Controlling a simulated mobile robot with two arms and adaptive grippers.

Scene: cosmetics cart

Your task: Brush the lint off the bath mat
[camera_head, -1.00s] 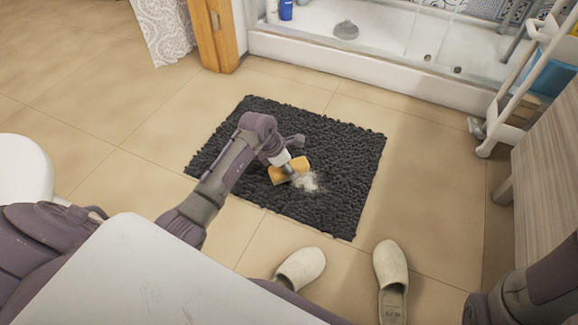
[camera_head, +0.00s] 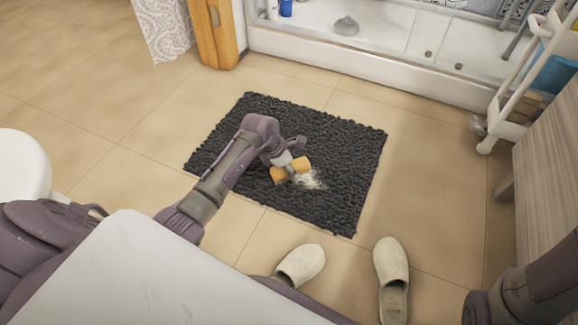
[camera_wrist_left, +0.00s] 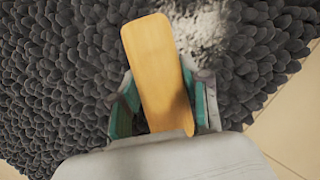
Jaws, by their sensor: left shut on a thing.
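The dark grey shaggy bath mat (camera_head: 335,150) lies flat on the tiled floor. A patch of pale lint (camera_head: 314,181) sits on it near the middle of its front half. My left gripper (camera_head: 284,170) is over the mat, shut on a brush with an orange-tan wooden back (camera_head: 300,165). In the left wrist view the brush (camera_wrist_left: 155,65) lies between the teal-lined fingers of the left gripper (camera_wrist_left: 163,105), and the lint (camera_wrist_left: 205,35) shows beside its far end. The brush's underside is hidden. The right gripper is out of view.
Two pale slippers (camera_head: 392,270) stand on the floor in front of the mat. A white shower tray (camera_head: 390,72) is behind it. A white wheeled cart (camera_head: 520,95) and a wooden cabinet (camera_head: 545,170) stand at the right. Floor around the mat is mostly clear.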

